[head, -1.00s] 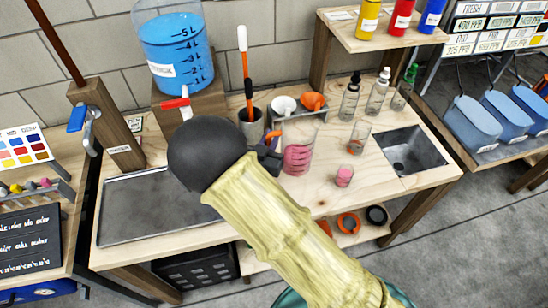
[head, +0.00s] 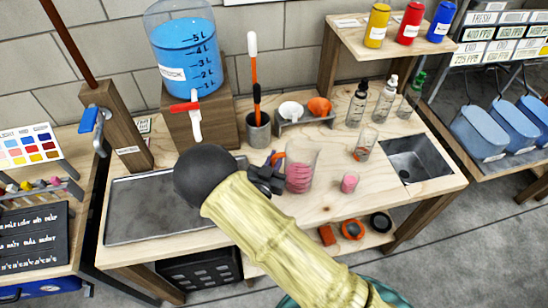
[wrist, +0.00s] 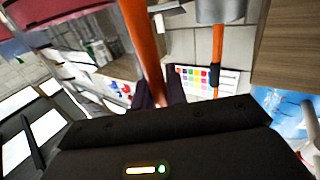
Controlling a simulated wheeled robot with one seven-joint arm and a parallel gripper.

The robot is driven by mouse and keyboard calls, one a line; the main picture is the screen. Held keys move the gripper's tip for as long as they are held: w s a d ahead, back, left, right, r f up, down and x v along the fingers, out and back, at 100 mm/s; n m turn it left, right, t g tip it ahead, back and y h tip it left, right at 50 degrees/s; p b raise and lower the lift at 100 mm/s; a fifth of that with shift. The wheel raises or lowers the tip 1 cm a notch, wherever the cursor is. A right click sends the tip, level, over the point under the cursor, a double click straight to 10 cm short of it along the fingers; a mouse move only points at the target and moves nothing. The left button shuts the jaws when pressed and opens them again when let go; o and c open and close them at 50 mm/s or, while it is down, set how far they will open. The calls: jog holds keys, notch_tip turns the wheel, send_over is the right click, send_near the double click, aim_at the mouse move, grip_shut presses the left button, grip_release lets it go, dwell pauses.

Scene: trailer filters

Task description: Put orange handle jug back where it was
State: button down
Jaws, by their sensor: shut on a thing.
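The clear jug (head: 303,160) with pink liquid in its lower part is upright in the head view, over the front middle of the wooden bench. Its orange handle (head: 278,158) is on its left side. My gripper (head: 273,172) is shut on that handle from the left. In the wrist view the orange handle (wrist: 141,45) rises between my fingers, with the jug's clear wall and pink contents (wrist: 60,17) at upper left. I cannot tell whether the jug's base touches the bench.
A small pink cup (head: 348,183) stands just right of the jug, and a glass (head: 365,145) behind it. A small rack (head: 305,122) with white and orange funnels is behind. A metal tray (head: 140,226) lies left, a sink (head: 415,160) right. A blue-liquid tank (head: 185,55) stands at back.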

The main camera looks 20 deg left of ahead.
jog(key=shift+f, duration=0.1)
jog(key=c, duration=1.4)
grip_release()
jog(key=shift+r, duration=0.2)
jog(key=shift+s+f, duration=0.15)
jog(key=shift+s, duration=0.2)
jog(key=s+b, duration=0.3)
jog(key=s, duration=0.8)
jog(key=shift+s+a, duration=0.2)
jog(key=shift+w, duration=0.15)
